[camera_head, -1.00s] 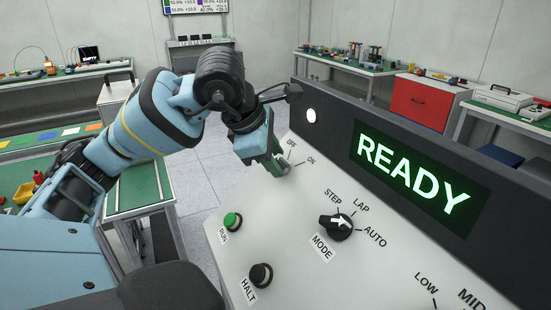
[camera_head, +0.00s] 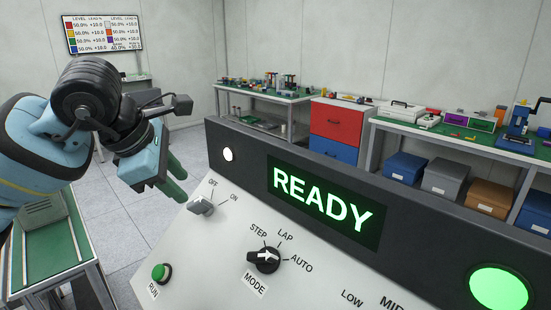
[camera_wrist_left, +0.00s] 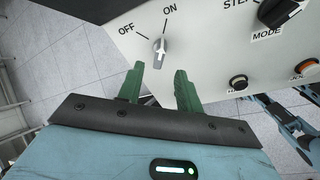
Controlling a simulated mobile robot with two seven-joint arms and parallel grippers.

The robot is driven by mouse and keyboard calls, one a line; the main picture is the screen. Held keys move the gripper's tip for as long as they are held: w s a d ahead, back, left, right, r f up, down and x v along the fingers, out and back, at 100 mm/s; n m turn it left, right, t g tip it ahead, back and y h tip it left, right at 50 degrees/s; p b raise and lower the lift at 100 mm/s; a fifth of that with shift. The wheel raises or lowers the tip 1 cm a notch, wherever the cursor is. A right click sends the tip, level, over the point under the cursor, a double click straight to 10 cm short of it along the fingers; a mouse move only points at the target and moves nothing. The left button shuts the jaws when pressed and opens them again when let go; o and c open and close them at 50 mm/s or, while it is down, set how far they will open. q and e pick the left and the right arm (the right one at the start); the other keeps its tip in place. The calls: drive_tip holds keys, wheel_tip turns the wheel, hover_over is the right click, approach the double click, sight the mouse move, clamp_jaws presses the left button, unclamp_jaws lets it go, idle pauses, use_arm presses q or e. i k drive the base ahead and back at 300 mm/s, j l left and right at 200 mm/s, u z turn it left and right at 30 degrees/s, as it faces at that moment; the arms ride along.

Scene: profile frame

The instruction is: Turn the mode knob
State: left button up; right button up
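The mode knob (camera_head: 264,260) is a black round knob with a white pointer, on the pale sloping panel under STEP, LAP and AUTO. Its pointer is too small to read surely. The knob also shows at the top right of the left wrist view (camera_wrist_left: 280,11). My left gripper (camera_head: 184,188) is open and empty, off the panel's left edge and clear of the mode knob. In the left wrist view its green fingers (camera_wrist_left: 159,73) are spread below the grey OFF/ON switch (camera_wrist_left: 160,52), with a gap between. That switch points toward ON.
A green RUN button (camera_head: 161,272) stands on the panel below the OFF/ON switch. The dark upright back panel (camera_head: 235,175) carries a screen reading READY (camera_head: 322,203) and a lit green lamp (camera_head: 499,288). A green-topped table (camera_head: 50,255) stands at the left. The panel around the knob is clear.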

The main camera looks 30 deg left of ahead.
sight(267, 260)
drive_tip(key=k, duration=1)
